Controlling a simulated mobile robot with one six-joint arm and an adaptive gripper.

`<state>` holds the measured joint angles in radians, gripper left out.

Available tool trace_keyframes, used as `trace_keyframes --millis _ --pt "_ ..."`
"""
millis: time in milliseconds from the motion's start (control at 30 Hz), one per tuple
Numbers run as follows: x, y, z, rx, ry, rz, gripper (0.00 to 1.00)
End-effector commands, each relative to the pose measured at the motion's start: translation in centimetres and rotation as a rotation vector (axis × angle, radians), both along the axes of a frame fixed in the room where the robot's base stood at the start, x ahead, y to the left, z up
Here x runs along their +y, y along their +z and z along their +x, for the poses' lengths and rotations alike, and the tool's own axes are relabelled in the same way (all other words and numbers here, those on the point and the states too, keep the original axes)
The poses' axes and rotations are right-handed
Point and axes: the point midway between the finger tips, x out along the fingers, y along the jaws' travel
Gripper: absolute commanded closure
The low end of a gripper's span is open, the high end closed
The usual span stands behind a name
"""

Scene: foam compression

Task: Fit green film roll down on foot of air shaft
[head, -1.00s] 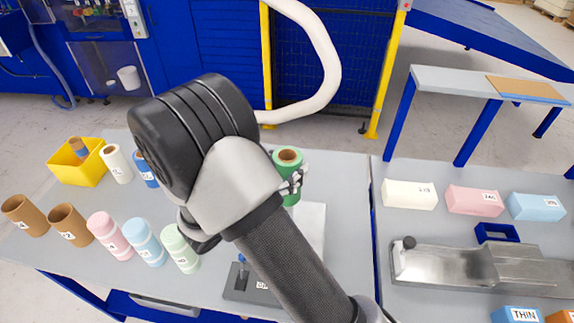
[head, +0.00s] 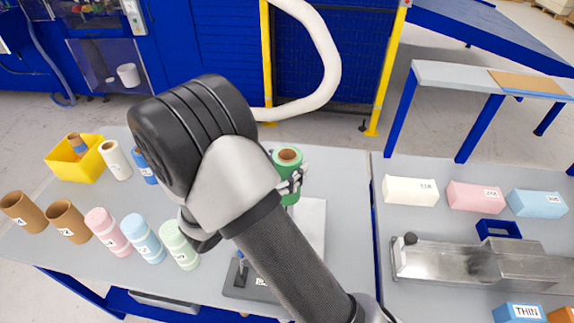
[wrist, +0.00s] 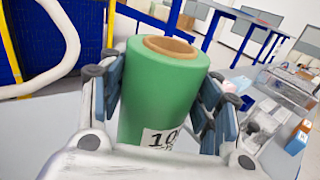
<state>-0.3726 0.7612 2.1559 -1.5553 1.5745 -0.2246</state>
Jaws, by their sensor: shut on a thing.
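The green film roll (head: 289,158) has a brown cardboard core and stands upright between the fingers of my gripper (head: 291,184). In the wrist view the green roll (wrist: 160,95) fills the middle, with a label reading 10 low on its side. The finger pads of my gripper (wrist: 165,105) press on it from both sides. A pale plate (head: 313,222) lies on the table just below and right of the roll. My arm hides much of the table here. I cannot make out the foot of the air shaft, nor whether the roll's lower end touches anything.
Brown, pink, blue and pale green rolls (head: 179,244) stand at the left. A yellow bin (head: 76,165) is behind them. On the right table are white, pink and blue blocks (head: 538,203) and a metal fixture (head: 480,262). A dark base (head: 240,281) lies near the front edge.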

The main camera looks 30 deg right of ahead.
Motion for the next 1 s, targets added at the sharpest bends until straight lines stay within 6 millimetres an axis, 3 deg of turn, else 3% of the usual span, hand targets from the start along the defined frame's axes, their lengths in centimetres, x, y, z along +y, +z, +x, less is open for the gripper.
trace_keyframes --millis 1000 --pt "0.0 -3.1 0.0 0.000 0.000 -0.001 0.78"
